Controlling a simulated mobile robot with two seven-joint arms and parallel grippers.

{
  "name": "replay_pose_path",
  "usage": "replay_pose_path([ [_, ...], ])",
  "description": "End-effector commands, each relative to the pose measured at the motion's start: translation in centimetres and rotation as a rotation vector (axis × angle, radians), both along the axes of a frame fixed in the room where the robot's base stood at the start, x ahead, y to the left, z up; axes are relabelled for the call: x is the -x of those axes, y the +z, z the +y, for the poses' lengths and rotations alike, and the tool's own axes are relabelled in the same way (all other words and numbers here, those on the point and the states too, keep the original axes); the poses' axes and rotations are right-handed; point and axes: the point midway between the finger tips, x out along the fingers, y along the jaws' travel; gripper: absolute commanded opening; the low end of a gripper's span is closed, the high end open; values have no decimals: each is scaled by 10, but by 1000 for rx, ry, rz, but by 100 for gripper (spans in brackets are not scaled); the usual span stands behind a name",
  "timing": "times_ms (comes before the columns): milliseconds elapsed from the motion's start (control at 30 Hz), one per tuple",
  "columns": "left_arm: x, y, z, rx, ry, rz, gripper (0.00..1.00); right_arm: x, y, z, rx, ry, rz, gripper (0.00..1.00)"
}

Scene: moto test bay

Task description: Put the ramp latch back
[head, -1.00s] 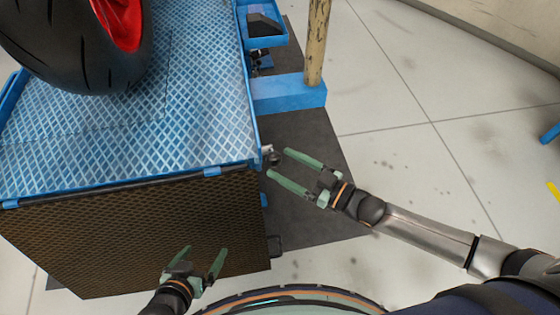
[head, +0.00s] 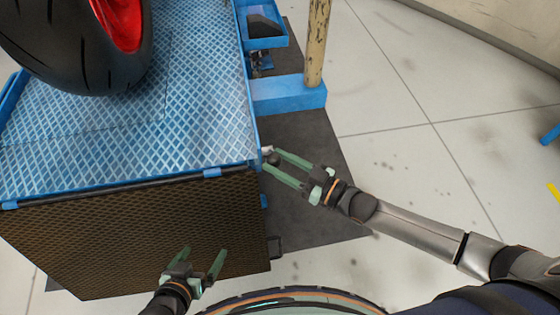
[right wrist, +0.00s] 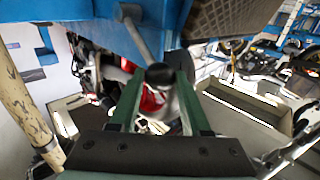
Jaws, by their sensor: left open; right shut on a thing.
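The ramp latch (head: 267,150) is a small grey rod with a black knob at the right front corner of the blue lift platform (head: 190,130). In the right wrist view the rod (right wrist: 138,38) slants down from the blue frame to the black knob (right wrist: 160,75). My right gripper (head: 271,159) is shut on the knob, one green finger on each side. The fingers partly hide the latch in the head view. The brown mesh ramp (head: 130,235) hangs down from the platform's front edge. My left gripper (head: 204,251) is open and empty in front of the ramp.
A motorcycle wheel (head: 80,60) stands on the platform. A worn post (head: 316,45) rises from a blue base (head: 290,95) behind my right gripper. A blue tray (head: 263,25) is on the platform's far right side.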

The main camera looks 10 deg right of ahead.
Motion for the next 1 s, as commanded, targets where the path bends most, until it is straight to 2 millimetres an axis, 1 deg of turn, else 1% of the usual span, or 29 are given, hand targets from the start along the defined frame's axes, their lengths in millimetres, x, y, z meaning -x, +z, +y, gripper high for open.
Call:
replay_pose_path([
  [33, 0, 0, 0, 0, 0, 0, 100, 0, 0, 0, 0, 0, 0, 16],
  [167, 0, 0, 0, -1, 1, 0, 100, 0, 0, 0, 0, 0, 0, 2],
  [200, 0, 0, 0, -1, 1, 0, 100, 0, 0, 0, 0, 0, 0, 0],
  [1000, 1, -1, 0, -1, 0, 3, 100, 0, 0, 0, 1, 0, 1, 0],
])
